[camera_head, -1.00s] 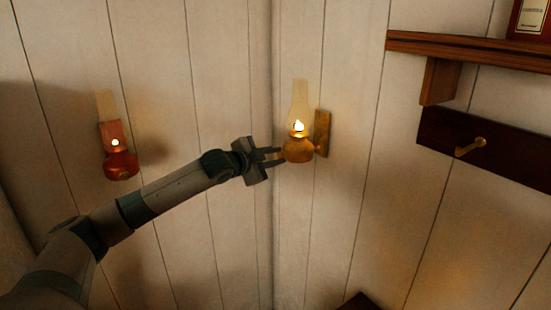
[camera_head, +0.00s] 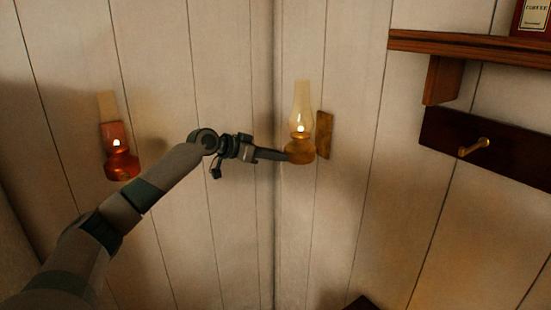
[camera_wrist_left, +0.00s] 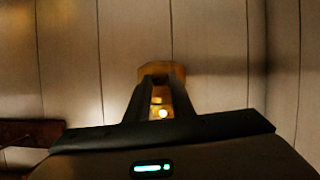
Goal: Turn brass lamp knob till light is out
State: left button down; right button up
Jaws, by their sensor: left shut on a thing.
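The brass lamp (camera_head: 300,150) hangs on the right-hand wall near the corner, with a clear glass chimney and a small flame still lit. My left gripper (camera_head: 284,157) reaches it from the left, with its fingertips at the left side of the lamp's body. It is shut on the lamp's knob, which the fingers hide. In the left wrist view, the fingers (camera_wrist_left: 154,105) point at the lamp, and a bright spot of it shows between them. The lamp's wooden wall plate (camera_wrist_left: 162,71) shows beyond them. My right gripper is not in view.
A second, red lamp (camera_head: 122,165), also lit, hangs on the left wall beyond my left arm. At the right are a wooden shelf (camera_head: 460,47) with a labelled box (camera_head: 533,18) and a dark board with a brass hook (camera_head: 473,147). The wall below the brass lamp is clear.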

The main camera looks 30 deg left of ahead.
pick_arm(q)
jog(key=shift+w+a+f+n+h+b, duration=0.15)
jog(key=shift+f+n+h+b, duration=0.1)
jog(key=shift+n+h+b, duration=1.2)
jog(key=shift+a+f+n+h+b, duration=0.15)
jog(key=shift+n+h+b, duration=0.6)
jog(key=shift+n, duration=1.35)
jog(key=shift+w+a+f+n+h+b, duration=0.1)
jog(key=shift+f+n+h+b, duration=0.2)
jog(key=shift+n+h+b, duration=0.95)
jog(key=shift+n+y, duration=0.25)
jog(key=shift+n, duration=0.35)
jog(key=c, duration=1.5)
grip_release()
jog(key=shift+c, duration=0.2)
jog(key=shift+r, duration=0.1)
